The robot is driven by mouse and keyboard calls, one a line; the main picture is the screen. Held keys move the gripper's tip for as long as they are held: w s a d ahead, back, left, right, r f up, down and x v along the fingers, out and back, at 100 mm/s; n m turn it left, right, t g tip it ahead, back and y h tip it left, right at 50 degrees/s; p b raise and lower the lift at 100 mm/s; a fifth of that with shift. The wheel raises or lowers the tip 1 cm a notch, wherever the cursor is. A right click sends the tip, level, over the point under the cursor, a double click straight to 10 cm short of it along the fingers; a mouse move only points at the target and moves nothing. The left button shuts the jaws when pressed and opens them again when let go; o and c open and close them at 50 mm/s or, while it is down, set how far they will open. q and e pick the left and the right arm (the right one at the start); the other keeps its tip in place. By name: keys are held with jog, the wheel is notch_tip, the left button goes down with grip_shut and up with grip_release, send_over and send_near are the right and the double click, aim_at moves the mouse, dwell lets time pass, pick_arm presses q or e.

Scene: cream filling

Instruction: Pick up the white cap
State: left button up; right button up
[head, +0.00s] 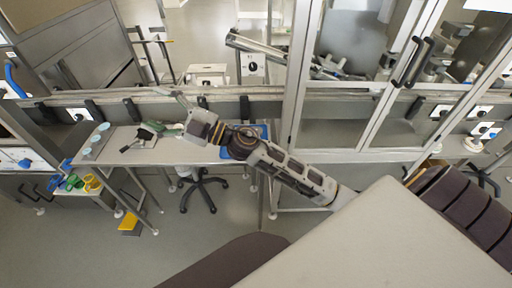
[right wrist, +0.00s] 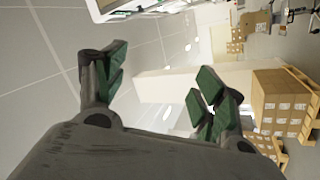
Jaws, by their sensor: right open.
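My right gripper (head: 170,112) is at the end of my right arm, above the long work table in the head view. Its fingers are spread. The right wrist view shows the open gripper (right wrist: 158,85) with green pads and nothing between them. A small grey and dark item with green parts (head: 143,142) sits between the tray and the gripper. I cannot make out a white cap for certain. My left gripper is not in view.
A blue tray (head: 228,154) lies partly hidden under my right arm. Glass-doored cabinets (head: 335,133) stand to the right. A swivel chair (head: 205,183) stands under the table. The right wrist view shows stacked cardboard boxes (right wrist: 280,100).

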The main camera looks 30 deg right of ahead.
jog(key=s+a+f+n+g+h, duration=0.2)
jog(key=s+a+f+n+g, duration=0.2)
jog(key=f+n+g, duration=0.7)
jog(key=d+f+g+h, duration=0.2)
jog(key=d+f+h, duration=0.1)
jog(key=d+h, duration=0.1)
jog(key=w+d+f+m+h, duration=0.1)
jog(key=d+h, duration=0.5)
jog(key=d, duration=0.7)
jog(key=w+d+f+m+g+h, duration=0.1)
jog(key=d+h, duration=0.5)
jog(key=d, duration=0.7)
jog(key=w+m, duration=0.1)
jog(key=m, duration=0.1)
jog(key=shift+w+d+m, duration=0.15)
jog(key=shift+w+m, duration=0.2)
jog(key=shift+m, duration=0.05)
